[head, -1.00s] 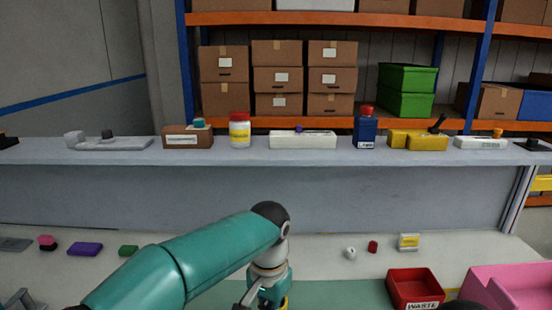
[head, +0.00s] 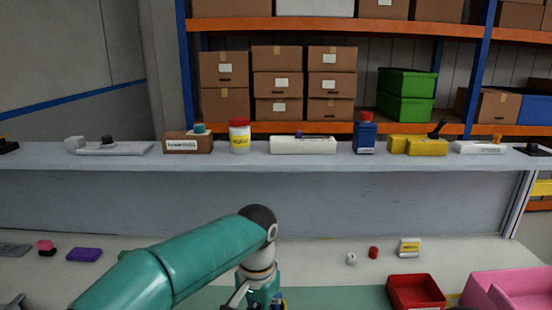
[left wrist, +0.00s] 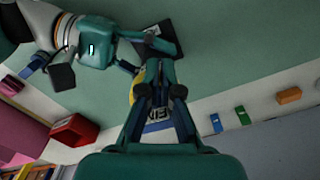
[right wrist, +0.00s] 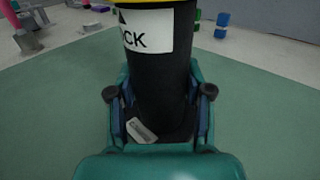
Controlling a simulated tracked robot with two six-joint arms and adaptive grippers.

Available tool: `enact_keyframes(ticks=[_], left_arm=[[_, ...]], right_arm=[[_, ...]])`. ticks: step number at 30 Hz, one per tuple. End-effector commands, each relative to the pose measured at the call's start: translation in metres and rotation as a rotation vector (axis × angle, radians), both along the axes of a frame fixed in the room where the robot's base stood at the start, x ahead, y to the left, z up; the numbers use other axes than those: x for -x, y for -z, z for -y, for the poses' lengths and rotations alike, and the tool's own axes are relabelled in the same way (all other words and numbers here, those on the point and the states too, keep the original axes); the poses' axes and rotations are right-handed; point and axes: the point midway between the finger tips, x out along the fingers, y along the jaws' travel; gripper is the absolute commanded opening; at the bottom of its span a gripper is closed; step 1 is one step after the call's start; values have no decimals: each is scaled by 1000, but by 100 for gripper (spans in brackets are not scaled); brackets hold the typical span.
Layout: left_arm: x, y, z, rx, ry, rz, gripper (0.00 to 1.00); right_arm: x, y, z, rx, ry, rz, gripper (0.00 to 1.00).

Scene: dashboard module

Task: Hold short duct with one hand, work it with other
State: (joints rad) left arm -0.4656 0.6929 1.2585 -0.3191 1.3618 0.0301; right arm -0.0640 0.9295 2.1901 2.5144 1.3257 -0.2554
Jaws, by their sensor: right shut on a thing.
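The short duct, a thick black cylinder (right wrist: 160,75) with a yellow top edge and a white label ending in "CK", stands in my right gripper (right wrist: 159,94) in the right wrist view. That gripper's fingers are shut on both sides of it. A small pale tag lies at its lower end.
A red waste bin (head: 415,290) and a pink bin (head: 510,290) stand at the right. Small blocks, including a purple one (head: 84,255) and a red one (head: 373,252), lie along the table's back. A raised grey shelf (head: 230,165) holds several parts. Green mat around the duct looks clear.

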Motion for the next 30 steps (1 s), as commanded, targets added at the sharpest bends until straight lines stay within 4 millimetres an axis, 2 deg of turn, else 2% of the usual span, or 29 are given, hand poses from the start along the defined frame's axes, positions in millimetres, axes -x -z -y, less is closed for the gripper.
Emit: enact_keyframes(ticks=[15, 30], left_arm=[[-11, 0, -10, 1, -1, 4, 0], [-12, 0, -11, 2, -1, 6, 0]], right_arm=[[1, 1, 0, 1, -1, -2, 0], [1, 1, -1, 2, -5, -1, 0]])
